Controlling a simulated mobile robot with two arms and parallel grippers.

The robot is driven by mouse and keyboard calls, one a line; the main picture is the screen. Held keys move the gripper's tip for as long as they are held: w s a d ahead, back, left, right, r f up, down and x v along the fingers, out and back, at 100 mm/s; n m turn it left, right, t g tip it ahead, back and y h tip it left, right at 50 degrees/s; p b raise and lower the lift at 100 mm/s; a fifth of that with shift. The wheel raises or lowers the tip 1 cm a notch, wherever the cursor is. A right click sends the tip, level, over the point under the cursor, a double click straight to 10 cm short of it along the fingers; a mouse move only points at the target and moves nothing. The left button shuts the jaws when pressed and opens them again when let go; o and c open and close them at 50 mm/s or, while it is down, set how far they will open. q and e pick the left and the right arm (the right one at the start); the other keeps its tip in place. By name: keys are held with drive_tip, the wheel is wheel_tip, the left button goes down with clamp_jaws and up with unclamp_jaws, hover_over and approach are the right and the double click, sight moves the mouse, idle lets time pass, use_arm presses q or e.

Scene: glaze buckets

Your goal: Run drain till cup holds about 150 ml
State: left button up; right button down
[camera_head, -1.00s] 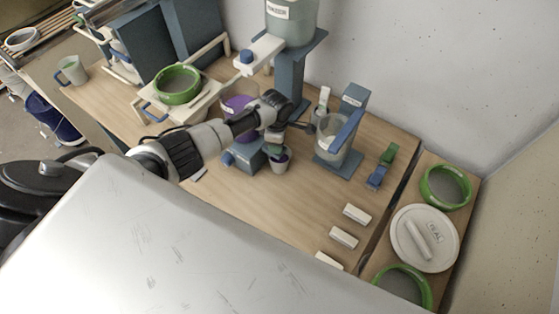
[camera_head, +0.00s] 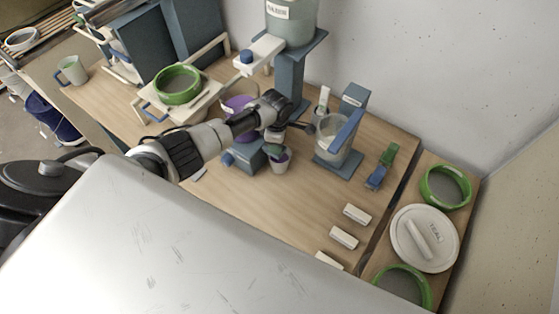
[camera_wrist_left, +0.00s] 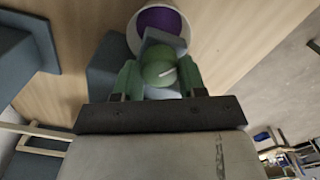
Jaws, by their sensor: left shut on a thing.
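My left gripper (camera_wrist_left: 160,80) is shut on a round green drain knob (camera_wrist_left: 158,68) with a white mark on it. The knob sits at the front of a blue-grey block (camera_head: 244,156) under a clear vessel (camera_head: 238,103) with purple glaze. In the wrist view, purple liquid fills the inside of the cup (camera_wrist_left: 184,36) that shows. I cannot read any level marks on it. My arm hides part of the vessel. My right gripper is not in view.
A clear jug (camera_head: 334,140) stands on a blue stand to the right. A large container (camera_head: 291,25) on a blue column is behind. White blocks (camera_head: 343,237) lie at the front right. A green-rimmed sieve (camera_head: 178,85) is at the left. The middle front of the table is clear.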

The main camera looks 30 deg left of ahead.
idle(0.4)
use_arm(q)
drive_tip(key=m, duration=0.4)
drive_tip(key=shift+m, duration=0.4)
drive_tip(key=m, duration=0.3)
drive_tip(key=shift+m+p, duration=0.3)
drive_tip(key=m, duration=0.3)
idle(0.4)
drive_tip(key=o, duration=1)
drive_tip(key=shift+c, duration=0.2)
